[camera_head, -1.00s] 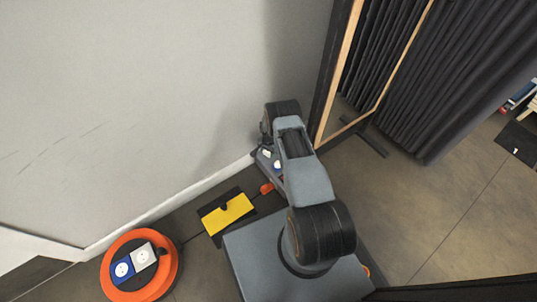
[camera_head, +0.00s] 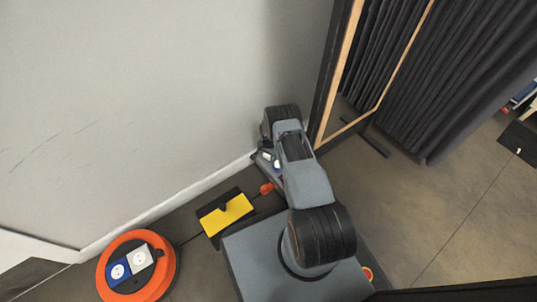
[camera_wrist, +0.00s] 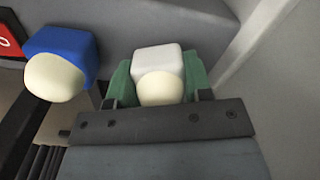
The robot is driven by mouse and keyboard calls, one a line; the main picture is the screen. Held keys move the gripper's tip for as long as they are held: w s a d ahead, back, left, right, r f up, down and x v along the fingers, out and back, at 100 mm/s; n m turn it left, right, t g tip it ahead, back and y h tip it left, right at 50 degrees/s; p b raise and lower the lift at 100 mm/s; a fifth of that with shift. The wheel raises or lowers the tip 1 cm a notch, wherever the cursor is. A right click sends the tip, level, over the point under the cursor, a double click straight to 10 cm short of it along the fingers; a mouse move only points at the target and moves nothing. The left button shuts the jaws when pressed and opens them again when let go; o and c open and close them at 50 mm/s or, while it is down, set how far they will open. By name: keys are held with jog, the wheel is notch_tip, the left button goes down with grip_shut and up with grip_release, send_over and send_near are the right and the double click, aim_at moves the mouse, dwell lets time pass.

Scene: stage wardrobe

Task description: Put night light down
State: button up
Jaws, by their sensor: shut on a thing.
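My gripper (camera_wrist: 158,85) has green pads and is shut on a white night light (camera_wrist: 158,60) with a cream dome. In the wrist view the pads are on both sides of it. A blue night light (camera_wrist: 66,55) with a similar cream dome is to its left, apart from the pads. It also shows small in the head view (camera_head: 277,164), low by the wall. A grey strip (camera_wrist: 190,12) lies behind both lights in the wrist view. I cannot tell whether the white light touches it. My arm hides most of the gripper in the head view.
An orange cable reel (camera_head: 108,268) with blue and white sockets lies on the floor at lower left. A wood-framed mirror (camera_head: 328,90) and dark curtains (camera_head: 430,90) are at right.

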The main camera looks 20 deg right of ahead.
jog(key=o, duration=1.2)
jog(key=shift+r, duration=0.15)
notch_tip(320, 180, up, 13)
jog(key=p, duration=0.6)
jog(key=shift+p, duration=0.3)
